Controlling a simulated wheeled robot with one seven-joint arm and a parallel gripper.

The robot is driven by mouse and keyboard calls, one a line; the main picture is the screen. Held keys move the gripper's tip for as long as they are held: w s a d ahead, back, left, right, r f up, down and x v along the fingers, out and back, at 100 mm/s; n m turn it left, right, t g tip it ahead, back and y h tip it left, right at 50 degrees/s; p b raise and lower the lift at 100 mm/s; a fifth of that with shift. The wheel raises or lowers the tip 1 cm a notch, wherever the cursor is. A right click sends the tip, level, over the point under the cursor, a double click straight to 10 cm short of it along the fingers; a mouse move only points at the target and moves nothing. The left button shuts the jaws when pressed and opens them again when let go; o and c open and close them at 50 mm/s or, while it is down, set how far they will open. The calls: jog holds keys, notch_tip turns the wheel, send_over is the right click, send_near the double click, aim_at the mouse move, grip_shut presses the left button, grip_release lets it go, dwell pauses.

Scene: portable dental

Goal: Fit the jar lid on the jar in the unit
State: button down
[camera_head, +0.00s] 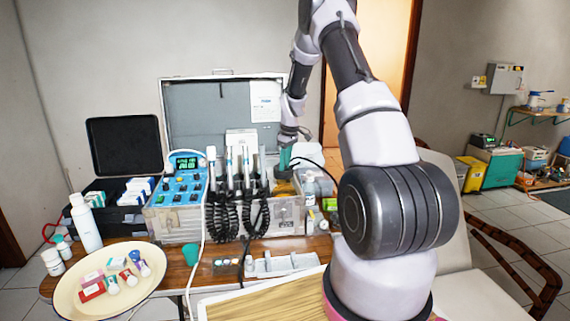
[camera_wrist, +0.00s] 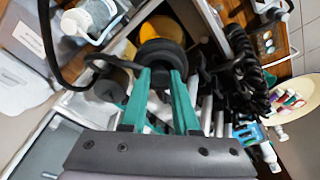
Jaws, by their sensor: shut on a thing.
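My gripper (camera_wrist: 161,76) is shut on a round black jar lid (camera_wrist: 160,52), held by its near edge between the green fingertips in the wrist view. In the head view my gripper (camera_head: 286,160) is low over the right end of the open dental unit (camera_head: 275,214), behind its front wall. A yellow-orange thing (camera_wrist: 142,36) shows just beyond and below the lid. The jar is not clearly seen; the lid and fingers may cover it. I cannot tell whether the lid touches anything beneath it.
Black-corded handpieces (camera_head: 240,172) stand left of my gripper. A clear bottle (camera_head: 309,190) stands just outside the unit's right end; it also shows in the wrist view (camera_wrist: 92,18). A cream plate (camera_head: 68,297) with small boxes is at the front left. The raised case lid (camera_head: 222,118) stands behind.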

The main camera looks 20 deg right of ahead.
aim_at(285, 171)
jog(key=shift+f, duration=0.1)
dwell(0.3)
jog(key=shift+f, duration=1)
jog(key=shift+f, duration=0.15)
jog(key=shift+f, duration=0.3)
jog(key=shift+f, duration=0.15)
dwell(0.3)
jog(key=c, duration=0.6)
grip_release()
jog(key=r, duration=0.3)
jog(key=s+r, duration=0.1)
jog(key=r, duration=0.3)
jog(key=d+r, duration=0.1)
jog(key=r, duration=0.2)
jog(key=shift+s+r, duration=0.15)
jog(key=shift+r, duration=0.25)
